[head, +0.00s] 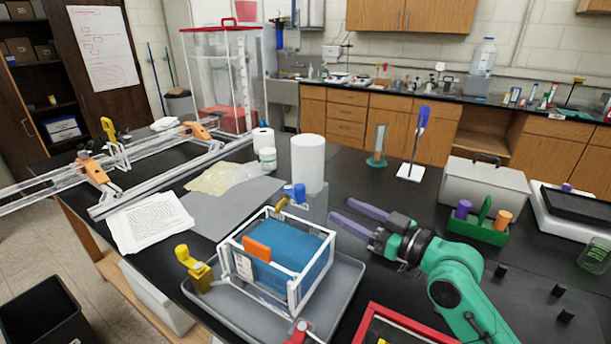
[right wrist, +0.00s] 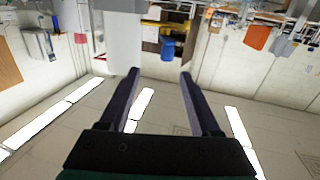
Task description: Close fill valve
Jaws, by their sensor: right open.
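In the right wrist view, the blue handle (right wrist: 168,48) shows beyond the fingertips.
A white cylinder (head: 308,162) stands behind the blue handle. Right of my arm are a green holder (head: 487,230) and a grey case (head: 484,183). A red-edged tray (head: 372,312) lies in front. Papers (head: 152,222) lie left. The right wrist picture is upside down.

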